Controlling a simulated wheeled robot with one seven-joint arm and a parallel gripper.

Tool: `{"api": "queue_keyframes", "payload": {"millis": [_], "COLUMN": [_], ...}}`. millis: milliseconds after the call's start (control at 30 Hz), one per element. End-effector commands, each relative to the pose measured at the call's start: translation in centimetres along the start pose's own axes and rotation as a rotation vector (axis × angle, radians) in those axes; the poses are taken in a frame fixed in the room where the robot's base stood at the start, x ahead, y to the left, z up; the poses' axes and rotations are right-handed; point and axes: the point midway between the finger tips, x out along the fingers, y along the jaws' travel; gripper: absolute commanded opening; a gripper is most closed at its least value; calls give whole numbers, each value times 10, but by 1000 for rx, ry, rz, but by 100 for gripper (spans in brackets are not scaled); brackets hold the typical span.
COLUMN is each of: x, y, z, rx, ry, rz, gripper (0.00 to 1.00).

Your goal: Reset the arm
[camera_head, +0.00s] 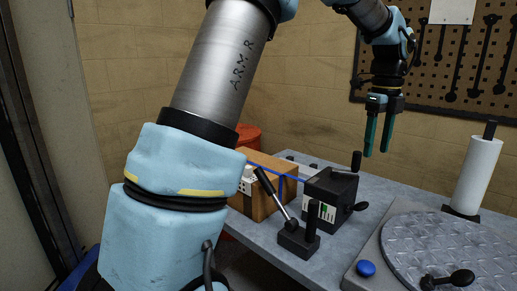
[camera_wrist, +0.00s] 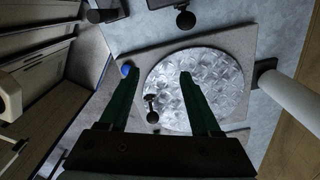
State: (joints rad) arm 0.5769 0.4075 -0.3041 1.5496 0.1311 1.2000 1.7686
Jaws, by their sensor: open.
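My gripper (camera_head: 379,133) hangs in the air above the workbench in the head view, its two green fingers pointing down. In the wrist view my gripper (camera_wrist: 156,88) has its fingers spread wide and nothing between them. My arm rises across the left of the head view and bends over to the gripper. The black box with a crank (camera_head: 331,197) and the lever device (camera_head: 298,235) stand on the bench below and left of the gripper, apart from it. No trolley jack can be made out.
The grey bench (camera_head: 292,261) carries a round metal plate (camera_head: 450,243) with a blue knob (camera_head: 366,268) and a black handle (camera_head: 448,280). A paper roll (camera_head: 476,175) stands at right. A cardboard box (camera_head: 256,203) sits at the left. A pegboard (camera_head: 455,60) hangs behind.

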Motion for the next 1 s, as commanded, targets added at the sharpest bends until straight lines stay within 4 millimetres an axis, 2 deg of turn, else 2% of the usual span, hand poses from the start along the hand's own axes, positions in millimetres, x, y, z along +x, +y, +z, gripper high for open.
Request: {"api": "queue_keyframes", "payload": {"millis": [267,467,567,667,733,800,900,1000], "x": [18,40,54,74,88,102,118,130], "y": [33,77,111,160,200,239,287,321], "z": [28,59,77,95,104,107,105,99], "rx": [-282,-633,-877,-1210,-1482,-1747,-2082,-2334], "ry": [-9,-14,-16,-14,-9,0,16,34], "rz": [-11,-26,-39,-59,-76,-97,-125,-149], "gripper": [64,64,64,64,64,64,64,64]}}
